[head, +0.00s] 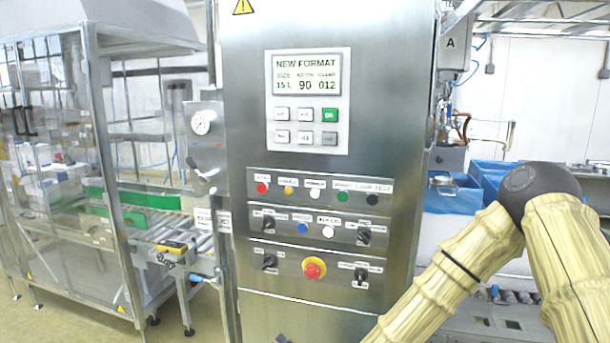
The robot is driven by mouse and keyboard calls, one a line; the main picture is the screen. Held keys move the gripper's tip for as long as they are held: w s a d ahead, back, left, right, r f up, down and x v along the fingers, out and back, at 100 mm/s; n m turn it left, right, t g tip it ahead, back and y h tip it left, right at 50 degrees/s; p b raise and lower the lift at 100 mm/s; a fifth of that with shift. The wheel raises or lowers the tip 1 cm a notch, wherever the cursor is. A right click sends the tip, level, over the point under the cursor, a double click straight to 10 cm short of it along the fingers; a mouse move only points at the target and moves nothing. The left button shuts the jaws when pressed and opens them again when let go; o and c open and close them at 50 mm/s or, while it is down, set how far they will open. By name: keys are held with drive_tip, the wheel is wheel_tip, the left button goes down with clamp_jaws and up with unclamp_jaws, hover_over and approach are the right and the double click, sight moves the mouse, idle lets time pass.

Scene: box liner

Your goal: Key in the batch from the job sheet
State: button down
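The steel control cabinet (328,120) stands upright in the middle of the head view. Its display (307,75) reads "NEW FORMAT", with "15 L", "90" and "012" in a row; the small labels above are hard to read, and "90" is the largest. Below the display is a keypad of several grey keys (304,115) and a green key (330,115), probably marked "OK". I cannot make out a job sheet.
Below the keypad are rows of lamps, buttons and knobs, with a red emergency stop (313,269) lowest. A roller conveyor (182,236) and a framed enclosure stand left. Blue-lined boxes (454,194) are behind my arm on the right. The space before the keypad looks clear.

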sight(305, 138)
drive_tip(key=w+r+m+t, duration=0.2)
drive_tip(key=r+t, duration=0.1)
drive_tip(key=r, duration=1.2)
drive_tip(key=w+d+r+m+t+p, duration=0.1)
drive_tip(key=w+r+m+t, duration=0.2)
drive_tip(key=r, duration=1.3)
drive_tip(key=w+r+m+t+p, duration=0.1)
drive_tip(key=r+t, duration=0.4)
drive_tip(key=r, duration=1)
drive_tip(key=shift+w+d+r+m, duration=0.15)
drive_tip(key=shift+w+d+m, duration=0.15)
drive_tip(key=shift+w+m, duration=0.45)
drive_tip(key=shift+w+d+p, duration=0.2)
drive_tip(key=shift+w+d, duration=0.25)
drive_tip(key=shift+w, duration=0.9)
drive_tip(key=shift+w+d+p, duration=0.2)
drive_tip(key=shift+w+d, duration=0.25)
drive_tip(key=shift+w, duration=0.95)
drive_tip(key=shift+w+d+p, duration=0.2)
drive_tip(key=shift+w+d, duration=0.25)
drive_tip(key=shift+w, duration=0.9)
